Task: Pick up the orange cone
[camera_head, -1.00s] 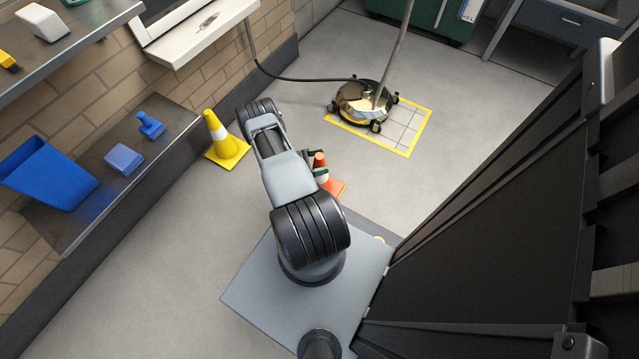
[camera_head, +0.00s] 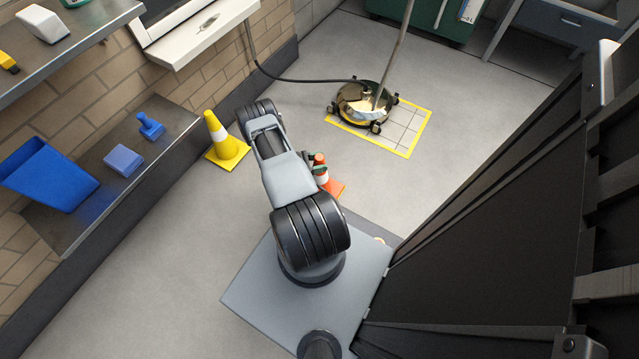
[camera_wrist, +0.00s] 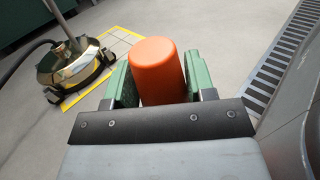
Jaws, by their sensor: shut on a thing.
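The orange cone (camera_head: 334,185) stands on the floor just right of my arm in the head view, with a white band and an orange base. My arm hides part of it. Its rounded orange top fills the space between the green finger pads in the wrist view (camera_wrist: 158,70). My gripper (camera_wrist: 157,85) is shut on the cone near its upper part, one pad on each side. In the head view my gripper (camera_head: 318,170) shows only in part beside the cone. I cannot tell whether the base is clear of the floor.
A yellow cone (camera_head: 228,145) stands left of my arm. A metal shelf (camera_head: 165,135) holds a blue bin (camera_head: 45,175). Open floor lies beyond the orange cone.

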